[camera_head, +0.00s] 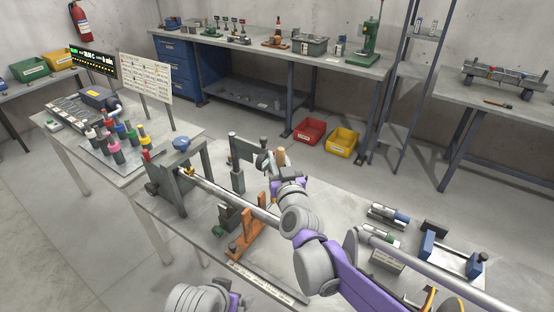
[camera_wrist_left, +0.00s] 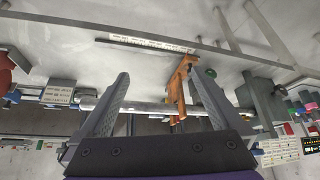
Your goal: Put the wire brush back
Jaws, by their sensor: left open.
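A tan handle-like piece (camera_head: 281,157) shows at the end of my right arm; it may be the wire brush's handle, but its bristles are not visible. My right gripper (camera_head: 279,172) is at that piece, over the table behind the long steel shaft (camera_head: 260,214). Its fingers are too small and hidden to tell their state. My left gripper (camera_wrist_left: 158,76) is open and empty in the left wrist view. The orange stand (camera_wrist_left: 181,85) and shaft show beyond its fingers. In the head view only part of my left arm shows at the bottom edge.
The orange stand (camera_head: 247,232) supports the shaft above the table. A clamp post (camera_head: 237,165) stands behind it. Coloured-top cylinders (camera_head: 115,140) stand on the left table. A blue-grey fixture (camera_head: 450,255) and small tools lie at right. A small brown-handled tool (camera_head: 498,104) lies on the far right bench.

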